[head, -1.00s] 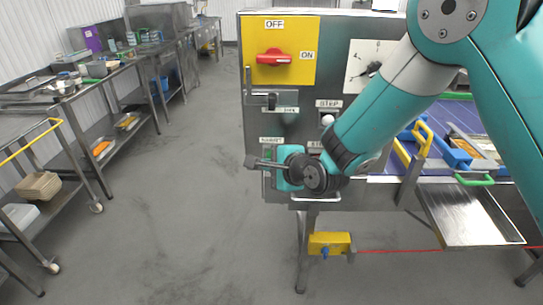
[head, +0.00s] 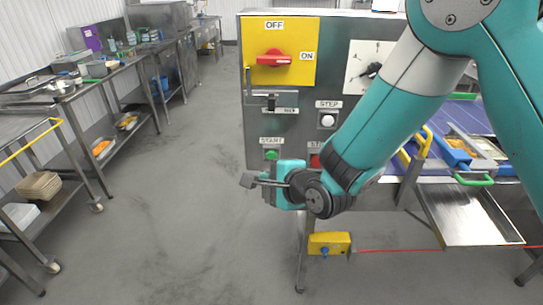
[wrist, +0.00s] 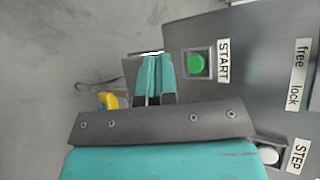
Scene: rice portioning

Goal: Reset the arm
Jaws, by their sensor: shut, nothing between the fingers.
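My arm reaches in from the upper right in the head view. My gripper (head: 250,181) points left and is shut and empty, in front of the lower left edge of the grey control panel (head: 260,130). The wrist view also shows my gripper (wrist: 153,68) with its fingers together. The green START button (head: 271,155) is just above my gripper in the head view. It shows beside the fingers in the wrist view (wrist: 196,64), apart from them. My forearm hides part of the panel's right side.
The panel carries a red switch (head: 274,58) on a yellow plate, a white STEP button (head: 327,120) and a dial (head: 372,70). A yellow box (head: 329,243) is mounted low. Steel tables (head: 95,80) and a cart stand left. The floor between is clear.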

